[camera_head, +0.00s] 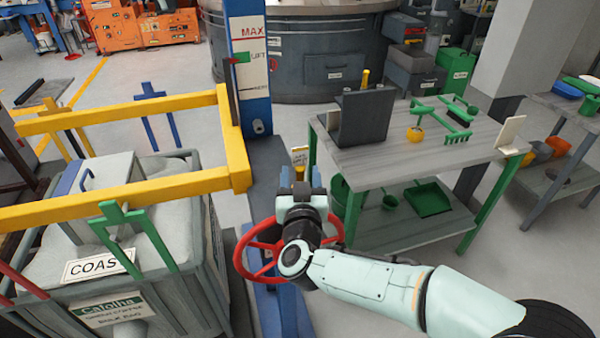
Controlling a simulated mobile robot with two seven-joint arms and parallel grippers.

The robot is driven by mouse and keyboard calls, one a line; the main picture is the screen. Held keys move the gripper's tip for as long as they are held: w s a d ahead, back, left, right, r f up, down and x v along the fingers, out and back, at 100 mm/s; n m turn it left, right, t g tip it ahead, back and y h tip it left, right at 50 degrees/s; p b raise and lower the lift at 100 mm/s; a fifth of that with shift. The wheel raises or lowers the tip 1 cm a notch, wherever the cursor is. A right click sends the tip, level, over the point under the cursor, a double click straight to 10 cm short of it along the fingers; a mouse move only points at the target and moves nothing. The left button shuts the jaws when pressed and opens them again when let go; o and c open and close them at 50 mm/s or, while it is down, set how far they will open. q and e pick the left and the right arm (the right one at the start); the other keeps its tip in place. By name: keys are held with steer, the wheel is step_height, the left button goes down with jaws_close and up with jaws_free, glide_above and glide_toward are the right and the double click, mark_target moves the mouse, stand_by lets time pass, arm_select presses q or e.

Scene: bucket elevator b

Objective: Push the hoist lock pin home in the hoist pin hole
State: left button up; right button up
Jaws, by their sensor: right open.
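My right gripper (301,178) is open in the middle of the head view, pointing away from me. A small yellow and white piece (300,157) shows just beyond its fingertips; I cannot tell whether it is the pin or a label, or whether they touch. The blue hoist column (249,85) stands to the left, with MAX and LIFT marks and a green pointer (242,58). A small grey fitting (258,127) sits low on its face; I cannot tell whether it is the pin hole. I cannot make out the hoist lock pin for certain. My left gripper is out of view.
A red handwheel (243,262) is partly behind my right wrist. A yellow frame (130,193) surrounds a grey bin at left. A workbench (375,157) at right holds a dark panel (366,118) and green tools (437,117). Floor shows at lower right.

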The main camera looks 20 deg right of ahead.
jaws_close()
